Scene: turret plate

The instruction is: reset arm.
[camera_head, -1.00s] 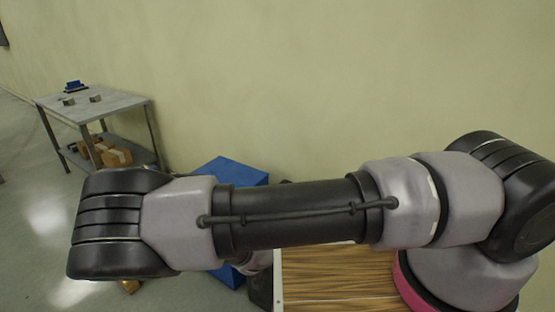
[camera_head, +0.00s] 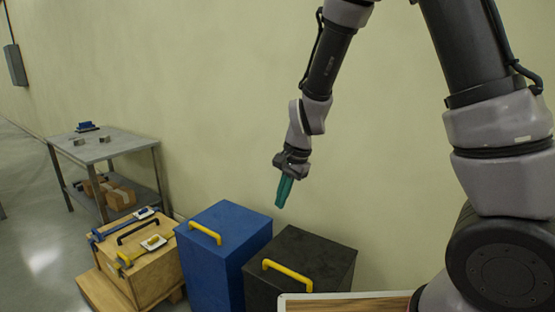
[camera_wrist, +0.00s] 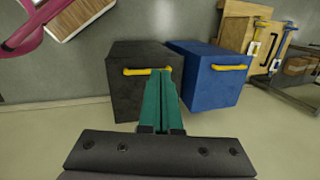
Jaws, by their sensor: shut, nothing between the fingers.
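My gripper (camera_head: 284,192) has teal fingers that point down. It hangs in the air above the blue box and the black box in the head view, in front of the pale wall. In the wrist view my gripper (camera_wrist: 163,80) shows its two teal fingers pressed together with nothing between them. My arm is raised and reaches up and over from the right side of the head view.
Below stand a blue box (camera_head: 222,262) and a black box (camera_head: 318,258), each with a yellow handle. A wooden crate (camera_head: 150,270) with tools on top stands left of them. A grey metal table (camera_head: 110,146) is farther left. Open floor lies at far left.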

